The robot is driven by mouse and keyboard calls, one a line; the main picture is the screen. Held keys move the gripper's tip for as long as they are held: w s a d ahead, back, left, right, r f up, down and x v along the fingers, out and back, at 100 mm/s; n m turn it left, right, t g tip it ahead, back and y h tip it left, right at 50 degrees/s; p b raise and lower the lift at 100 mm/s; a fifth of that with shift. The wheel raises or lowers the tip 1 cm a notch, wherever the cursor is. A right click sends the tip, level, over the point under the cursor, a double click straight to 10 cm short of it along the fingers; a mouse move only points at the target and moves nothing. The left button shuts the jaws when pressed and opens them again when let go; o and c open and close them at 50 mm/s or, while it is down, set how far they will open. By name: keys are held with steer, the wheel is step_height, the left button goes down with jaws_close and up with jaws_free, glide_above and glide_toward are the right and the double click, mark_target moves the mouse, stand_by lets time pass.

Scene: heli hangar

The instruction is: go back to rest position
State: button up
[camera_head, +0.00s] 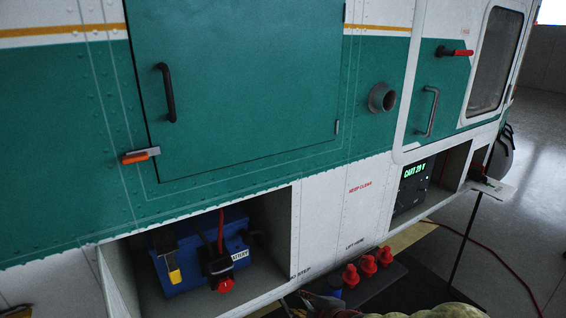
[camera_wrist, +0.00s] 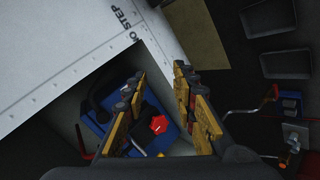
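My gripper (camera_wrist: 160,73) shows in the wrist view with its two yellow-and-dark fingers spread apart. Nothing is visibly held between them. Beyond the fingers, the open bay with the blue battery (camera_wrist: 98,109) and a red knob (camera_wrist: 158,124) shows, partly hidden by the left finger. In the head view the battery (camera_head: 190,262) sits in the lower bay with the red knob (camera_head: 224,285) in front. I cannot clearly make out my gripper in the head view.
The green-and-white helicopter side (camera_head: 240,80) fills the head view. A lit cart unit (camera_head: 413,185) sits in a bay at right. Red caps (camera_head: 368,265) stand on a dark surface below. A thin stand (camera_head: 466,235) and red cable (camera_head: 500,262) are at right. Dark trays (camera_wrist: 285,65) show in the wrist view.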

steer(key=s+d+r+m+g+h, duration=0.4)
steer(key=s+d+m+h, duration=0.2)
steer(key=s+d+m, duration=0.7)
steer(key=s+r+m+p, duration=0.1)
steer(key=s+r+m, duration=0.1)
steer(key=s+r, duration=0.3)
steer(key=s+d+r+m+y+p, duration=0.1)
steer(key=s+r+m, duration=0.2)
steer(key=r, duration=0.6)
steer(key=s, duration=0.2)
steer(key=shift+s+r+p, duration=0.3)
steer(key=shift+r, duration=0.1)
